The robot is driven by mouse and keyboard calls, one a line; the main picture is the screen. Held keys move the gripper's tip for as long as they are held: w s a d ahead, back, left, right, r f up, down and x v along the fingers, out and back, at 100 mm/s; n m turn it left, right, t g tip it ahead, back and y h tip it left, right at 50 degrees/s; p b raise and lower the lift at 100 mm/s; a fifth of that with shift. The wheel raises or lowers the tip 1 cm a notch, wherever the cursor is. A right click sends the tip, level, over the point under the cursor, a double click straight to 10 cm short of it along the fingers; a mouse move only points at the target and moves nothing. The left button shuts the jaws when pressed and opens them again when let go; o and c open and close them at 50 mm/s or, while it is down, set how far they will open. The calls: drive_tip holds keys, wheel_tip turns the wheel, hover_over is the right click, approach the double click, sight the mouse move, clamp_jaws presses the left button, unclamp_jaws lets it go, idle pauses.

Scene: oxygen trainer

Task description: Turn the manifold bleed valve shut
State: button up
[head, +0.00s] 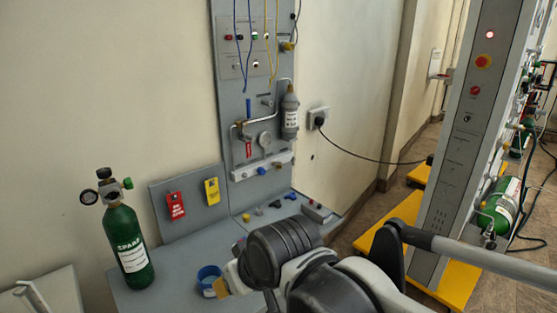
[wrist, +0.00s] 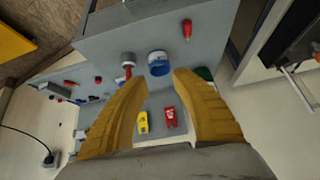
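A grey upright panel in the head view carries a pale manifold block (head: 262,167) with small knobs. Which knob is the bleed valve I cannot tell. My gripper (wrist: 160,84) is open in the wrist view, its two yellow fingers apart with nothing between the tips. In the head view only a yellow part of the gripper (head: 222,287) shows, low over the bench and well away from the manifold. The manifold is not clear in the wrist view.
A green SPARE cylinder (head: 128,245) stands on the bench at left. A blue cup (head: 208,275) is close to my gripper; it also shows in the wrist view (wrist: 158,69). Red (head: 175,206) and yellow (head: 212,191) tags hang behind. A tall grey cabinet (head: 465,150) stands at right.

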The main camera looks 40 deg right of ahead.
drive_tip(key=w+d+r+t+y+p, duration=0.15)
drive_tip(key=w+d, duration=0.25)
drive_tip(key=w, duration=0.4)
drive_tip(key=w+d+r, duration=0.3)
drive_tip(key=w+d, duration=0.1)
drive_tip(key=w, duration=0.5)
drive_tip(key=w+d+r+t+y+p, duration=0.1)
drive_tip(key=w+d+r, duration=0.25)
drive_tip(key=w, duration=0.45)
drive_tip(key=n+t+h+b, duration=0.1)
drive_tip(key=t+h, duration=0.1)
drive_tip(key=t, duration=0.6)
approach(294, 157)
drive_tip(key=w, duration=1)
drive_tip(key=shift+w+a+f, duration=0.2)
drive_tip(key=shift+w, duration=0.05)
